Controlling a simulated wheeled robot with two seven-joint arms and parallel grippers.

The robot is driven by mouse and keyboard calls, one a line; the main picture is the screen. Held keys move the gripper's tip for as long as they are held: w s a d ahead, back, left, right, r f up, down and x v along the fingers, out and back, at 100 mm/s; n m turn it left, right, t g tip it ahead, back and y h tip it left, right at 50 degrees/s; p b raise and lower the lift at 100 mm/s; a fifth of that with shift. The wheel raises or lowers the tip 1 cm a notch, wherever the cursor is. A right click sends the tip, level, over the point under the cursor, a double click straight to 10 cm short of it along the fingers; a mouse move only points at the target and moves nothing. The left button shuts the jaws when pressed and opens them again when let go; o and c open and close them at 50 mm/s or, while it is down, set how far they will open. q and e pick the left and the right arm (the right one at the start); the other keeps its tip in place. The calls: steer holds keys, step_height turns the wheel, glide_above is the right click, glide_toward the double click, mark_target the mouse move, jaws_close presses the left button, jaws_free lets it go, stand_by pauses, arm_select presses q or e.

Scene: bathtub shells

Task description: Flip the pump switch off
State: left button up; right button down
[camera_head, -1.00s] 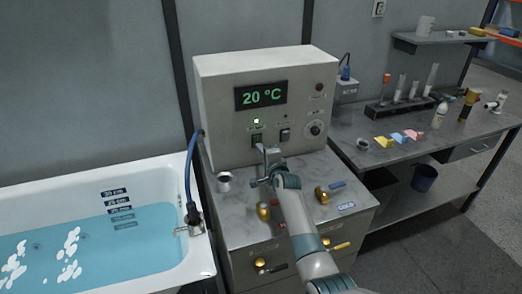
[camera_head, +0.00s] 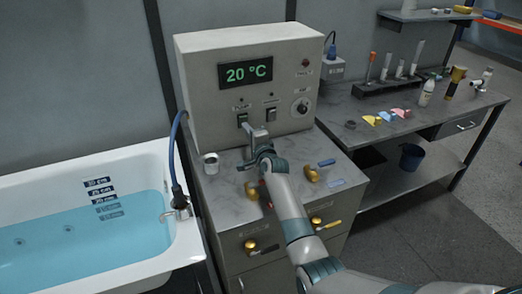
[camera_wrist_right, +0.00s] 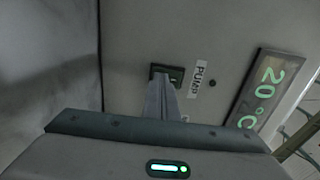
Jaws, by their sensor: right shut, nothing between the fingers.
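The pump switch (camera_head: 242,119) is the left one of two switches on the front of the beige control box (camera_head: 205,90). The wrist view shows the switch (camera_wrist_right: 168,71) beside the PUMP label (camera_wrist_right: 198,80). The small lamp (camera_wrist_right: 212,83) by the label is dark. My right gripper (camera_head: 246,128) is shut and empty, its fingertips right at the lower side of the switch. In the wrist view the fingers (camera_wrist_right: 163,84) hide part of the switch; I cannot tell whether they touch it. My left gripper is not in view.
A second switch (camera_head: 270,114) and a round knob (camera_head: 301,107) sit to the right. A white cup (camera_head: 210,163) and brass parts (camera_head: 311,174) lie on the cabinet top. The bathtub (camera_head: 60,164) with still water stands at left, a side table (camera_head: 400,135) at right.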

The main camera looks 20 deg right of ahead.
steer(key=s+b, duration=0.2)
steer(key=s, duration=1.5)
steer(key=shift+s+d+r+b, duration=0.15)
steer(key=shift+d+r+b, duration=0.15)
steer(key=shift+s+f, duration=0.1)
